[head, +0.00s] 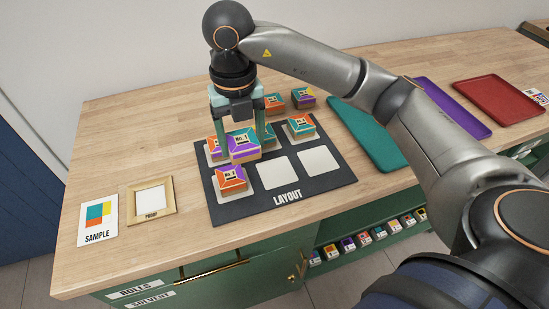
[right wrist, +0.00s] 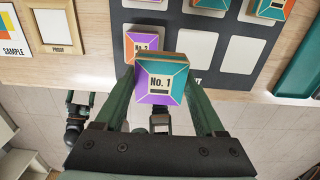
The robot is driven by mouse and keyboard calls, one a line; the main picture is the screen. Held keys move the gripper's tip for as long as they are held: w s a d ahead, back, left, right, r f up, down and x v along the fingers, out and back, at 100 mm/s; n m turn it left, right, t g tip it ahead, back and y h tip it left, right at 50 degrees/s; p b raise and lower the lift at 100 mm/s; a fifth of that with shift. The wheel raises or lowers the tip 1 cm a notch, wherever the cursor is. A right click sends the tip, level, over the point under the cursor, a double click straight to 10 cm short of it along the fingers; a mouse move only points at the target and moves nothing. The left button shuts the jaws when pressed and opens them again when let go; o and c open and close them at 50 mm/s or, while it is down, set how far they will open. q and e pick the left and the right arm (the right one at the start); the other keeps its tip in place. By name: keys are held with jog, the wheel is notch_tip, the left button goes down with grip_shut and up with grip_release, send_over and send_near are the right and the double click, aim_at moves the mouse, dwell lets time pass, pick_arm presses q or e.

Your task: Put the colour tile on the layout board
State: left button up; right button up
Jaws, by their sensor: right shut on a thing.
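My right gripper (head: 240,140) is shut on a colour tile (head: 243,148), a small block with purple and teal faces. In the right wrist view the held tile (right wrist: 160,85) reads "No. 1". It is over the left part of the dark layout board (head: 290,195), in front of a tile (head: 214,147) that it partly hides. An orange and purple tile (head: 232,178) sits on the front left square. Whether the held tile touches anything below is unclear. My left gripper (right wrist: 80,98) shows small over the floor in the right wrist view, its fingers apart and empty.
Two white squares, front middle (head: 278,172) and front right (head: 319,161), are bare. Tiles stand at the board's back right (head: 300,126) and behind it (head: 303,96). A sample card (head: 98,220) and proof frame (head: 152,197) lie left; a teal tray (head: 365,130) lies right.

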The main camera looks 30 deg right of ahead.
jog(key=b, duration=0.1)
send_near(277, 172)
jog(key=shift+w+a+f, duration=0.1)
jog(key=shift+a+f, duration=0.15)
jog(key=shift+a, duration=0.3)
jog(key=shift+w+a+f, duration=0.1)
jog(key=shift+a+f, duration=0.15)
jog(key=shift+a, duration=0.3)
jog(key=shift+s+d+f, duration=0.1)
jog(key=shift+d+f, duration=0.5)
jog(key=shift+d, duration=0.05)
jog(key=shift+d+f, duration=0.15)
jog(key=shift+f, duration=0.05)
jog(key=shift+d+f, duration=0.15)
jog(key=shift+f, duration=0.1)
notch_tip(277, 172, down, 3)
jog(key=shift+d+f, duration=0.1)
jog(key=shift+d, duration=0.05)
pick_arm(q)
jog(key=shift+w+d+f, duration=0.2)
jog(key=shift+w+d, duration=0.25)
pick_arm(e)
jog(key=shift+f+b, duration=0.2)
jog(key=shift+b, duration=0.1)
pick_arm(q)
jog(key=shift+f, duration=0.2)
pick_arm(e)
jog(key=o, duration=1.4)
jog(key=shift+c, duration=0.2)
